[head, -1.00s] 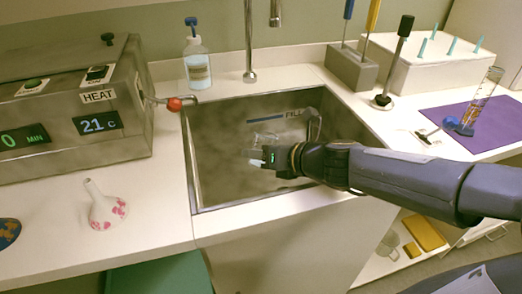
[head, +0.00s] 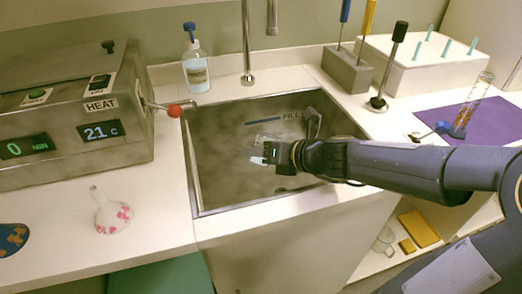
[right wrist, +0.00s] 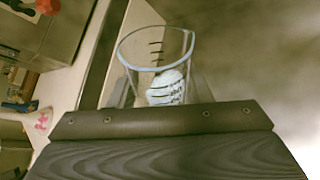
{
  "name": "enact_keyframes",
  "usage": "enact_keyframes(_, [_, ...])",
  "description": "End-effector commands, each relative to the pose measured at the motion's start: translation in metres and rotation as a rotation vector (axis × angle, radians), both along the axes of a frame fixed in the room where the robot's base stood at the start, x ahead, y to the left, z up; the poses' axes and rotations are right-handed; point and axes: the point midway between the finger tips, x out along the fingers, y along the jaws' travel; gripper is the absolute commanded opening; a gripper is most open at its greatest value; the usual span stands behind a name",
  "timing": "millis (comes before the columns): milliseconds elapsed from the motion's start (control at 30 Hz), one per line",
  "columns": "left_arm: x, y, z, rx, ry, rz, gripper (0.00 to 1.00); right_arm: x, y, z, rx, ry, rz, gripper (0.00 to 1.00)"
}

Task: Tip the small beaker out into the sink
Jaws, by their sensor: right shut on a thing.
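The small clear beaker (head: 267,139) is over the sink basin (head: 215,150) in the head view. My right gripper (head: 260,157) is shut on it. In the right wrist view the beaker (right wrist: 155,62) stands out beyond the gripper (right wrist: 158,100), with its rim and dark graduation marks visible. The counter lies to the left in that view, so the beaker looks tipped well over onto its side. A whitish shape (right wrist: 167,87) shows through the glass; I cannot tell whether it is contents. No falling stream is visible. My left gripper is out of view.
The faucet (head: 248,78) hangs over the back of the sink. The heater's red knob (head: 174,111) juts toward the sink's left edge. A purple mat (head: 485,120) lies at right.

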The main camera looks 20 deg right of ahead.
Motion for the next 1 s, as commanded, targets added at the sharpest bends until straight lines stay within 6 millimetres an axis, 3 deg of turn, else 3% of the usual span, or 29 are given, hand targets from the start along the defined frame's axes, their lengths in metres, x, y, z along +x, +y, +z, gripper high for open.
enact_keyframes(1000, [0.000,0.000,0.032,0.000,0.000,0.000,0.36,0.002,-0.002,0.009,0.107,0.093,0.000,0.17])
